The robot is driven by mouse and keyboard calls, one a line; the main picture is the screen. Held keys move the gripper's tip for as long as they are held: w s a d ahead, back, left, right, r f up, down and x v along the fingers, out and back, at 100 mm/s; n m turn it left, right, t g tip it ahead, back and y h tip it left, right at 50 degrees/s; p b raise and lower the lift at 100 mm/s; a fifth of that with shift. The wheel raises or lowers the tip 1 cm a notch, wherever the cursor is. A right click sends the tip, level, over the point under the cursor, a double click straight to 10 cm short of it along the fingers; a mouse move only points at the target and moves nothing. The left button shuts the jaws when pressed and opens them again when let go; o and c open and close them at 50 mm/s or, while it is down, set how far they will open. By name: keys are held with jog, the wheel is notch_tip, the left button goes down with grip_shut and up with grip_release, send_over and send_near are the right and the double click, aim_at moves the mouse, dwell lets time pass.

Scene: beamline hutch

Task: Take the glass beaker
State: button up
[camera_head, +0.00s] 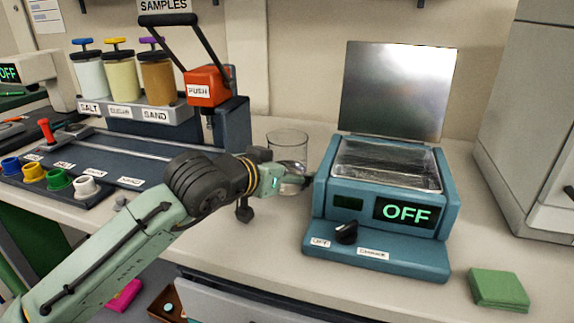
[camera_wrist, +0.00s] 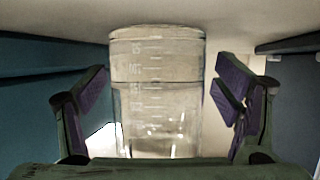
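In the wrist view my gripper (camera_wrist: 164,95) is open, with one purple-padded finger on each side of the beaker. A gap shows between each finger and the glass. The beaker's lower part is partly hidden by my gripper.
The blue device (camera_head: 385,205) with an OFF display and raised lid stands close on the right. The press (camera_head: 207,86) and a rack (camera_head: 135,110) with several sample jars stand on the left. A green block (camera_head: 498,288) lies at the front right.

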aim_at(287, 153)
jog(key=c, duration=1.3)
jog(key=shift+o, duration=0.2)
jog(key=shift+r, duration=0.15)
jog(key=shift+r, duration=1.7)
jog(key=shift+s+a+r+b, duration=0.3)
jog(key=shift+s+a, duration=0.15)
jog(key=shift+s, duration=2.15)
jog(key=shift+s+a+r+b, duration=0.15)
jog(key=shift+s+a+b, duration=0.25)
jog(key=shift+s, duration=2.25)
jog(key=shift+s+a+r+b, duration=0.25)
jog(key=shift+s+a, duration=0.25)
jog(key=shift+s, duration=2.1)
